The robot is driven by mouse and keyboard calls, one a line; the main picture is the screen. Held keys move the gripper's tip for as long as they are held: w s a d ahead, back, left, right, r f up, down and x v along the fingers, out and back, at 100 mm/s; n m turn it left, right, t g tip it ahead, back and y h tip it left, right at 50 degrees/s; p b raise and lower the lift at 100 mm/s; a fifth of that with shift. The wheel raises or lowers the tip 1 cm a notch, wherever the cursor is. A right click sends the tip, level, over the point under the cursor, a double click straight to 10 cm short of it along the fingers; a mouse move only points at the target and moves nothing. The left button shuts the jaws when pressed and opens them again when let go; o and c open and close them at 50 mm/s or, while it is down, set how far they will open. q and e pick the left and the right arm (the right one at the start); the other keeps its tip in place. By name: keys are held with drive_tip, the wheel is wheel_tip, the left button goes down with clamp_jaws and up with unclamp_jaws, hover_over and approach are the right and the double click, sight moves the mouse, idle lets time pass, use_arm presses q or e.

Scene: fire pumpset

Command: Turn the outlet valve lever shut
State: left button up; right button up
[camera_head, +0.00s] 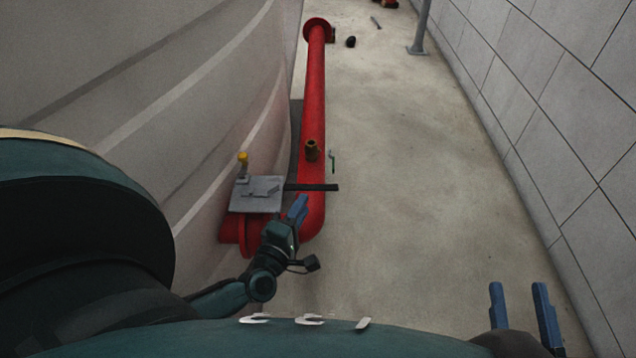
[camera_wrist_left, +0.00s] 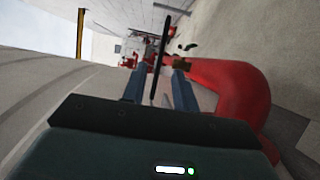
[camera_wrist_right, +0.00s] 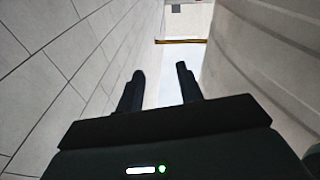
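The dark lever (camera_head: 312,187) is a straight bar. In the head view it reaches right from a grey plate-topped valve housing (camera_head: 243,206) and lies across the red pipe (camera_head: 313,100). My left gripper (camera_head: 299,206) is just on the near side of the lever, above the pipe. In the left wrist view the lever (camera_wrist_left: 161,55) stands between the two spread blue fingers of my left gripper (camera_wrist_left: 160,74), with gaps on both sides; I cannot tell how deep it sits. My right gripper (camera_head: 520,290) is open and empty; it also shows in the right wrist view (camera_wrist_right: 160,74).
A curved grey tank wall (camera_head: 200,90) stands close on the left. A tiled wall (camera_head: 560,110) bounds the right. A grey post (camera_head: 419,30) stands far back.

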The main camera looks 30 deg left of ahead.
sight(312, 190)
use_arm(q)
drive_tip(key=w, duration=0.3)
drive_tip(key=w+a+b, duration=0.1)
drive_tip(key=w, duration=0.5)
drive_tip(key=shift+a+b, duration=0.2)
drive_tip(key=shift+b, duration=0.2)
drive_tip(key=shift+c, duration=0.3)
clamp_jaws()
